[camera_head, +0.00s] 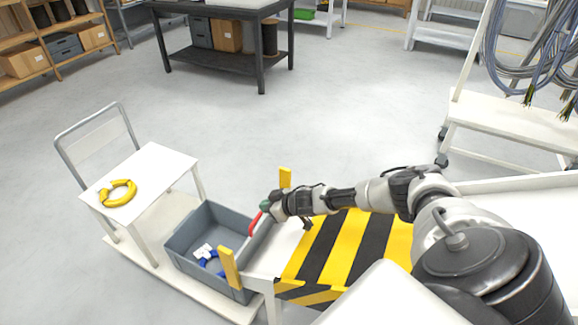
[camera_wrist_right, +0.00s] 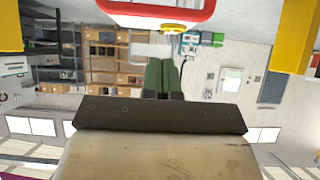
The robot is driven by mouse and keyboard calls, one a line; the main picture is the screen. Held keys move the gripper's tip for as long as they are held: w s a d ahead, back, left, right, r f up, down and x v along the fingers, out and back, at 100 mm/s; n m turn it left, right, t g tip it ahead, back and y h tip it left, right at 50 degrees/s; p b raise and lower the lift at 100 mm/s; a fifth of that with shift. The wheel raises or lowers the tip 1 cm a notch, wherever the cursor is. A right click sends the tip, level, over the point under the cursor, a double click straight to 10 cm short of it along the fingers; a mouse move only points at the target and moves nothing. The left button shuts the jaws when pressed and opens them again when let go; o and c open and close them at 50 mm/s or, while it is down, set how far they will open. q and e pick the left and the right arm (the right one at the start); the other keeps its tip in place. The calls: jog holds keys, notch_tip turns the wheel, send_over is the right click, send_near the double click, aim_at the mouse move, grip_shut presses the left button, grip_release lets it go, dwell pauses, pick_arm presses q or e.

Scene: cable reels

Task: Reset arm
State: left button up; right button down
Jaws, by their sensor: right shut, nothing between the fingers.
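My right gripper (camera_head: 266,206) reaches in from the right, above the near right rim of the grey crate (camera_head: 188,222). Its green fingers are together and empty; they also show in the right wrist view (camera_wrist_right: 162,76). A red bar (camera_head: 255,223) is just below the fingertips at the crate's right side. A red frame (camera_wrist_right: 158,17) crosses the top of the right wrist view, apart from the fingers. My left gripper is not in view.
The crate holds blue and white pieces (camera_head: 205,254). Yellow posts (camera_head: 230,268) stand beside the crate, near a black-and-yellow striped surface (camera_head: 345,240). A cable rack (camera_head: 510,125) stands at right.

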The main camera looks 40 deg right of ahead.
jog(key=v, duration=0.9)
jog(key=shift+f, duration=0.2)
